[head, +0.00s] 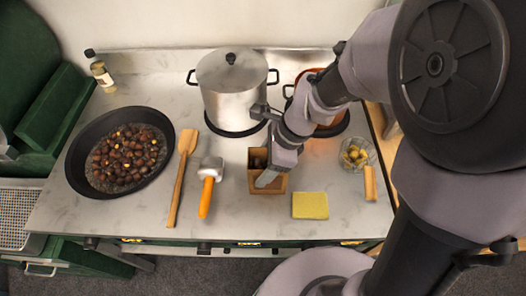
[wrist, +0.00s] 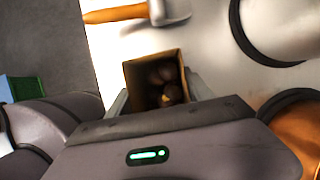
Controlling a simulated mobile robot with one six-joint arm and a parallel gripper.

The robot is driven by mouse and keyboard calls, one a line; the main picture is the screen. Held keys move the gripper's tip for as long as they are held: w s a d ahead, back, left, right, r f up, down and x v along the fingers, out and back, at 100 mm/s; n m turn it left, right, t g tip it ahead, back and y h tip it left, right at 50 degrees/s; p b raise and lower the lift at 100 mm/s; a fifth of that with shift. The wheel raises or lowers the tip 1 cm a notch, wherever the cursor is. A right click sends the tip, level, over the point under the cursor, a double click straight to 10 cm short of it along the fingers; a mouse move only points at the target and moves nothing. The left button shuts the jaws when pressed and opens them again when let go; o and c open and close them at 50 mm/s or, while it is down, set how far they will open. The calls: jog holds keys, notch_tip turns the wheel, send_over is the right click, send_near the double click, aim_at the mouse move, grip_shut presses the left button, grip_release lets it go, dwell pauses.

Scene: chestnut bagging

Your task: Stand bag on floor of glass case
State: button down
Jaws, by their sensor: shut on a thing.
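A small brown open-topped bag (head: 254,185) stands upright on the marble counter in the head view, left of centre of the arm's end. My gripper (head: 266,176) is at the bag, with its fingers on either side of it. In the wrist view the bag (wrist: 134,82) is between the two fingers of my gripper (wrist: 158,92), with several dark chestnuts (wrist: 166,78) inside. The gripper is shut on the bag. Whether the bag's base touches the counter is hard to tell. I cannot make out the glass case in either view.
A pan of chestnuts (head: 80,180), a wooden spatula (head: 183,168) and an orange-handled tool (head: 206,198) lie left. A steel pot (head: 230,95) stands behind. A yellow sponge-like block (head: 310,206) and a glass bowl (head: 369,147) are right. Clear counter lies in front of the bag.

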jog(key=shift+f, duration=0.2)
jog(key=shift+c, duration=2)
grip_release()
jog(key=shift+r, duration=0.1)
